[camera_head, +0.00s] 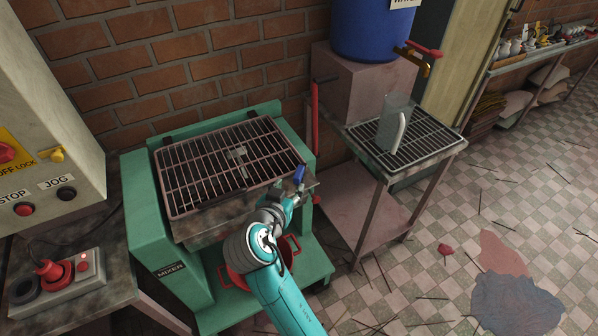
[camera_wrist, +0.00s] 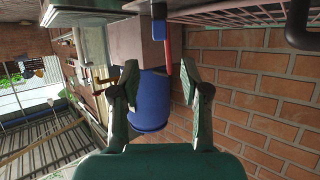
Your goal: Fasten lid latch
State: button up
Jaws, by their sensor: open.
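The mixer (camera_head: 170,270) is a green machine on the left, with a barred metal lid (camera_head: 215,160) lying across its top. A small blue handle (camera_head: 299,174), which looks like the lid latch, is at the lid's right front corner. My gripper (camera_head: 298,192) is beside this handle in the head view; the arm partly hides the corner. In the wrist view my gripper (camera_wrist: 162,85) has its fingers spread with nothing between them. I cannot tell whether it touches the handle.
A red bar (camera_head: 315,118) stands upright behind the mixer's right side. A blue barrel (camera_head: 370,30) sits on a block, and a side table (camera_head: 425,135) holds a clear jug (camera_head: 394,122). A control box (camera_head: 60,285) is at lower left. Tiled floor at right is mostly open.

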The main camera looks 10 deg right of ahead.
aim_at(298, 174)
jog(key=x, duration=1)
jog(key=shift+w+f, duration=0.2)
jog(key=shift+w, duration=0.05)
grip_shut()
